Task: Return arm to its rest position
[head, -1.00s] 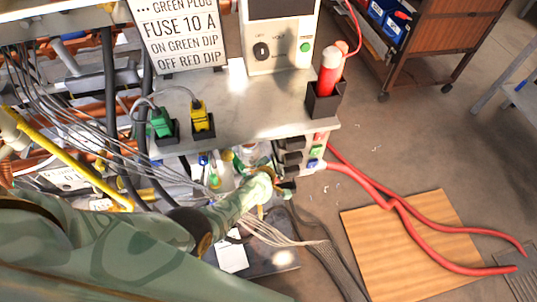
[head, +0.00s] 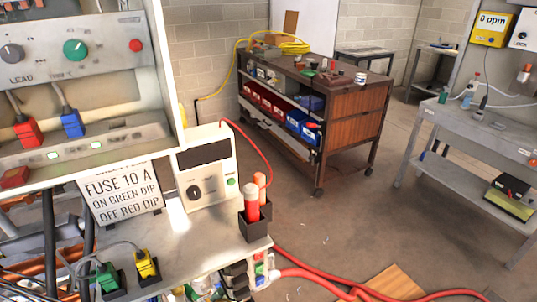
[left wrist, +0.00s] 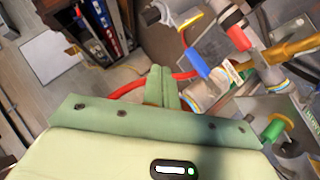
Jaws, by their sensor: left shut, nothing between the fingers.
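My left gripper (left wrist: 163,88) shows in the left wrist view, its two green fingers pressed together with nothing between them. A red hose (left wrist: 135,87) runs behind the fingers. Pipes and fittings with red and blue sleeves (left wrist: 194,63) are at the right of that view, and a green knob-like part (left wrist: 273,130) is at the lower right. No contact between the fingers and these parts can be made out. Neither of my arms shows in the head view. My right gripper is in neither view.
In the head view, a bench (head: 190,232) holds a meter box (head: 207,185), a fuse sign (head: 122,195) and plugs in black holders. A wheeled cart (head: 352,135) stands behind. Red hoses (head: 330,283) cross the floor. Floor between cart and grey table (head: 480,142) is clear.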

